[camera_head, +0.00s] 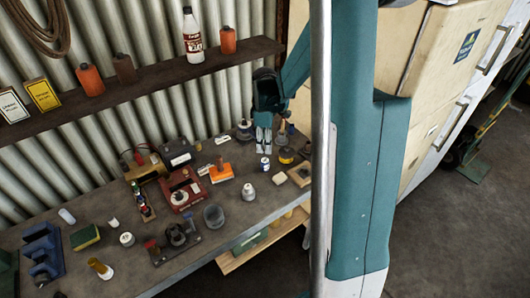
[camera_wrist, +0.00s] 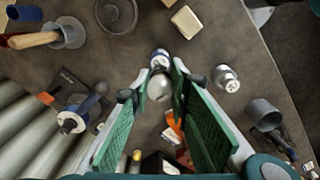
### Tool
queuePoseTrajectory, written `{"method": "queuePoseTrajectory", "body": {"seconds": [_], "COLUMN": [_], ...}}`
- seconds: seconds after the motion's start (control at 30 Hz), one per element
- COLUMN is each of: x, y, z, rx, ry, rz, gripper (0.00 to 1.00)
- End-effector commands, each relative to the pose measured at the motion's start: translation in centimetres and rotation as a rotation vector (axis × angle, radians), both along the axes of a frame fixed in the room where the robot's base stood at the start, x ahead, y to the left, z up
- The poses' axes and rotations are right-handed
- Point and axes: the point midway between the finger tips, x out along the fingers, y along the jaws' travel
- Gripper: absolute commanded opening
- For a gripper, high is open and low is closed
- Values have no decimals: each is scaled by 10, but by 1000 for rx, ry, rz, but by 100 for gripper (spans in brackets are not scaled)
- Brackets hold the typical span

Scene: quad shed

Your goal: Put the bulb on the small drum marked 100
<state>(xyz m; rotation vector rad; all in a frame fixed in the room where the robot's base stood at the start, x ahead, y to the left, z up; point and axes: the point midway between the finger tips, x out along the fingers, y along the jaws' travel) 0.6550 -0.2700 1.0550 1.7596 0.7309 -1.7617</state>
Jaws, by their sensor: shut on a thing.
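My gripper (camera_head: 262,148) is low over the back part of the bench. In the wrist view, its green-padded fingers (camera_wrist: 157,80) are shut on a pale, rounded bulb (camera_wrist: 159,90). In the head view the bulb is hidden or too small to make out. A small white drum with blue markings (camera_head: 265,163) stands just below my gripper. In the wrist view this drum (camera_wrist: 160,60) shows just past the bulb, partly covered by it. I cannot tell whether they touch. The numbers on the drums are not readable.
An orange block (camera_head: 221,173) and a red device (camera_head: 182,189) lie left. A grey cup (camera_head: 213,215) stands nearer the front edge. A shelf (camera_head: 150,80) runs along the wall.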

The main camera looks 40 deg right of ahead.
Motion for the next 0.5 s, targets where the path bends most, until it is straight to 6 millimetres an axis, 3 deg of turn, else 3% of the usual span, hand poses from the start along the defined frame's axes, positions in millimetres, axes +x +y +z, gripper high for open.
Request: {"method": "queuePoseTrajectory", "body": {"seconds": [0.23,0.5], "x": [0,1], "y": [0,0], "z": [-7,-32], "rx": [0,0], "ry": [0,0], "rz": [0,0], "gripper": [7,7]}}
